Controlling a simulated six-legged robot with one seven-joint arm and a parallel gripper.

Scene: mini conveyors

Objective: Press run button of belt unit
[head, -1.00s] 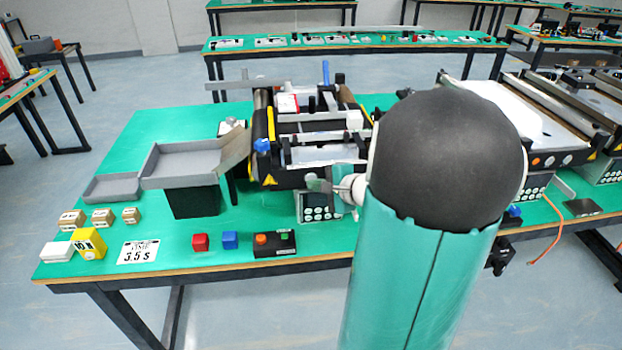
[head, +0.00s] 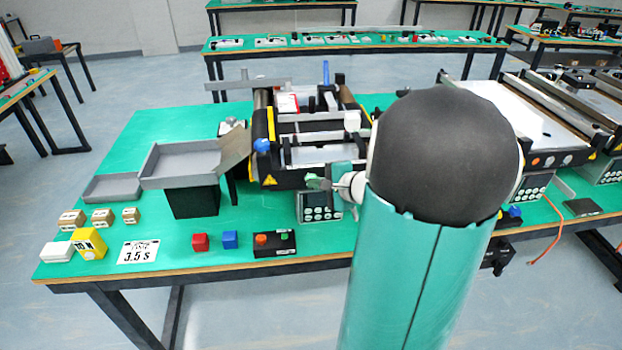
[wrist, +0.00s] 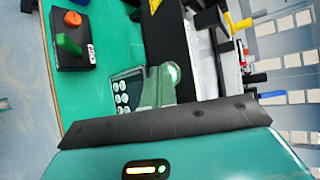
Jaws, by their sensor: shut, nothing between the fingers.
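The belt unit (head: 312,152) stands on the green table, with a keypad panel (head: 318,207) low on its front. The keypad also shows in the wrist view (wrist: 125,92). My gripper (head: 318,184) is shut and empty, with its tips close to the unit's front face, just above the keypad. My forearm hides the unit's right front.
A grey tray (head: 185,163) stands left of the unit. Another conveyor (head: 520,120) is at right.

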